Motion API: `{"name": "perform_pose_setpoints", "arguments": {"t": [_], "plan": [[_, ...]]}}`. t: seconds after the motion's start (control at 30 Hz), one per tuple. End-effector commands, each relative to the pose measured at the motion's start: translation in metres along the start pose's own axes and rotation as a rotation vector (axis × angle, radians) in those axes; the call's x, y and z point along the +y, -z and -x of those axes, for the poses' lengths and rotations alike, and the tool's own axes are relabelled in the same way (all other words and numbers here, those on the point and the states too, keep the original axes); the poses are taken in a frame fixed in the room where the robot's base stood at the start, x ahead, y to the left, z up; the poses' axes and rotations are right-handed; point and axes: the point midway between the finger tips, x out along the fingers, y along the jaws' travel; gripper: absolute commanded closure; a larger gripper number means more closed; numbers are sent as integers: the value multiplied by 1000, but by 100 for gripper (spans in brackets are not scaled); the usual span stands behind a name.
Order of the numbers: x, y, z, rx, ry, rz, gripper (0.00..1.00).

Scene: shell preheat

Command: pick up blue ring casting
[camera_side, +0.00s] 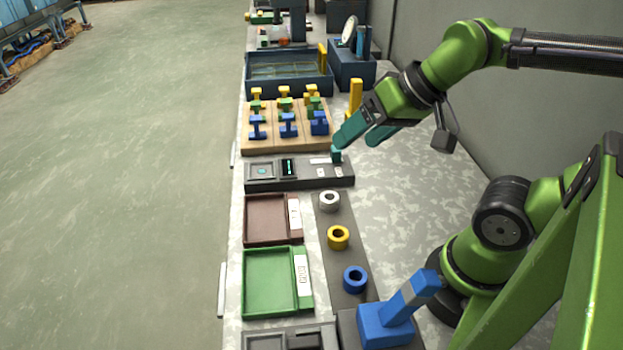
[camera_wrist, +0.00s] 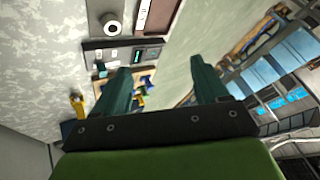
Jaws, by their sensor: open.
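The blue ring casting (camera_side: 355,279) lies flat on a dark strip near the front of the bench in the side view. A yellow ring (camera_side: 338,237) and a grey-white ring (camera_side: 329,201) lie behind it in a row. My gripper (camera_side: 352,142) is open and empty, above the far part of the bench near the grey control panel (camera_side: 256,184). It is well behind the blue ring and apart from it. In the wrist view, my two teal fingers (camera_wrist: 163,80) are spread with nothing between them. The grey-white ring (camera_wrist: 112,26) shows at the top; the blue ring is not visible there.
A green tray (camera_side: 250,310) and a brown tray (camera_side: 252,240) stand left of the rings. A blue upright tool (camera_side: 385,323) stands close in front of the blue ring. A wooden rack (camera_side: 262,143) with yellow, green and blue pieces stands behind the panel.

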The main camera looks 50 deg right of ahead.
Motion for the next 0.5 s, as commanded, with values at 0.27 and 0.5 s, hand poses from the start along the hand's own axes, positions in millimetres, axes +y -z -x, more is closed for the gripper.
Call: {"name": "perform_pose_setpoints", "arguments": {"t": [0.27,0.5], "plan": [[-3,-6,-24,-120,-29,17,27],[-9,-28,-71,-519,-175,10,27]]}}
